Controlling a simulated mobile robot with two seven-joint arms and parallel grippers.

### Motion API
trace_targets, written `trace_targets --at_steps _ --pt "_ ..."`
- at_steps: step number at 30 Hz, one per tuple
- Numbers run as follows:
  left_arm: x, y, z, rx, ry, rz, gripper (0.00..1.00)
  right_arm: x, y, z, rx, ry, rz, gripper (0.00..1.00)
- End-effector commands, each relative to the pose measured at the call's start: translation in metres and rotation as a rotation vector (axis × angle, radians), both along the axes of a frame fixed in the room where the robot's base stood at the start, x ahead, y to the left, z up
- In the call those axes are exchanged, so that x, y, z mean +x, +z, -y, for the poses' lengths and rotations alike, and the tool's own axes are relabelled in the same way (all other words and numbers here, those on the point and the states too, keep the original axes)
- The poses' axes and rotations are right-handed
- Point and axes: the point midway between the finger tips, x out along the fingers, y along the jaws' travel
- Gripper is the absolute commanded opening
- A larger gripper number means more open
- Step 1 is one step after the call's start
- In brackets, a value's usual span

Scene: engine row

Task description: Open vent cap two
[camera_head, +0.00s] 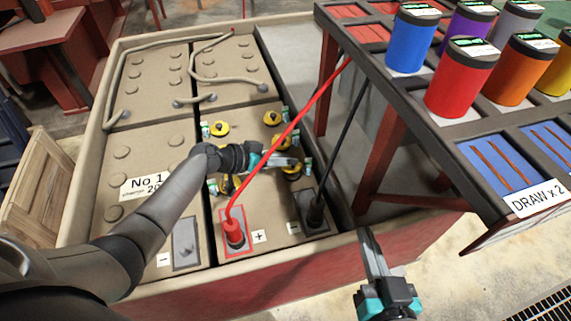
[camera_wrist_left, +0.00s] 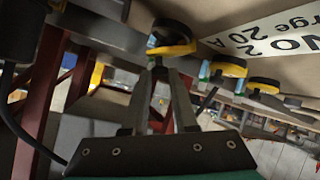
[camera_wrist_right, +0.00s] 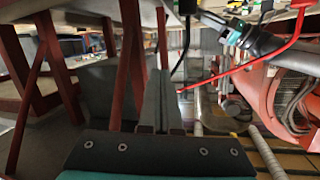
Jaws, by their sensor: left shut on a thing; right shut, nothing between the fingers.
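Yellow vent caps with black rings sit on the tan battery block, among them one at the back left (camera_head: 219,128) and one at the back right (camera_head: 271,118). My left gripper (camera_head: 294,162) reaches over the block from the left, at the right-hand caps. In the left wrist view its fingers (camera_wrist_left: 158,78) close on the dark lower part of a yellow vent cap (camera_wrist_left: 176,48), which appears tilted. The arm partly hides the caps near it. My right gripper (camera_head: 369,238) is shut and empty, beside the block's front right corner; its fingers also show in the right wrist view (camera_wrist_right: 160,100).
A red cable (camera_head: 300,112) and a black cable (camera_head: 345,130) run from the block's front terminals up to the right. A dark table (camera_head: 400,105) with coloured canisters stands to the right. Floor is clear at the lower right.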

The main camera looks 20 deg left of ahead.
Motion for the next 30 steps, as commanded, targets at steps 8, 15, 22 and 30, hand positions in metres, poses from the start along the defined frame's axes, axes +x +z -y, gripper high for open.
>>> trace_targets --at_steps 8,15,22,30 --pt "0.013 0.006 -0.008 -0.125 0.002 -0.184 0.00 -0.006 0.005 -0.005 0.059 -0.004 0.085 0.00" --pt "0.018 0.008 -0.012 -0.190 0.001 -0.282 0.00 -0.008 0.008 -0.006 0.074 -0.006 0.107 0.00" --pt "0.021 0.009 -0.014 -0.222 0.001 -0.326 0.00 -0.008 0.009 -0.006 0.078 -0.007 0.112 0.00" --pt "0.021 0.008 -0.014 -0.230 -0.001 -0.341 0.00 -0.008 0.009 -0.006 0.078 -0.007 0.114 0.00"
